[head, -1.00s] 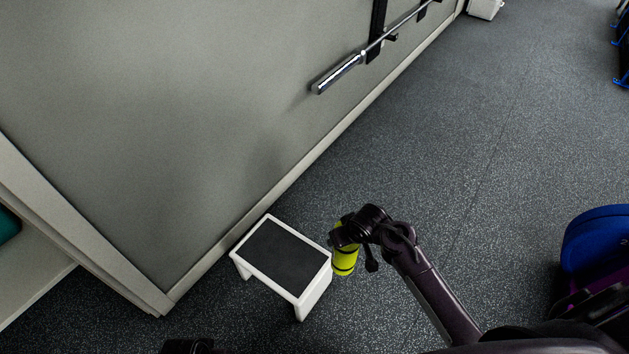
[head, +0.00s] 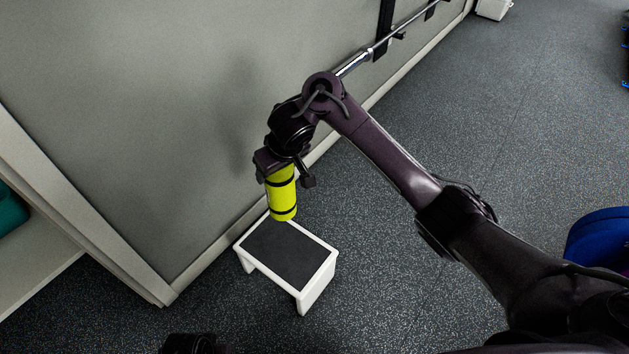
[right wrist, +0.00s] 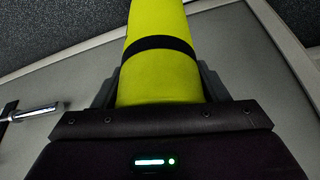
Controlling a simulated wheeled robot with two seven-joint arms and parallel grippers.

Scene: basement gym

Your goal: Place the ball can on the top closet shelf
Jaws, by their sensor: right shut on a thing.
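The ball can (head: 282,196) is a yellow-green cylinder with black bands. My right gripper (head: 274,165) is shut on its upper end, and the can hangs nearly upright in front of the grey wall, above the step stool in the head view. In the right wrist view the can (right wrist: 160,65) sits between the fingers of my right gripper (right wrist: 160,90). The closet opening (head: 40,235) is at the left edge of the head view; its top shelf cannot be made out. A dark part at the bottom edge may be my left arm; its fingers do not show.
A white step stool (head: 328,268) with a black top stands by the wall. A barbell (head: 352,64) is mounted on the wall. A teal object (head: 10,210) is inside the closet. A blue round object (head: 600,240) is at right. The middle floor is clear.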

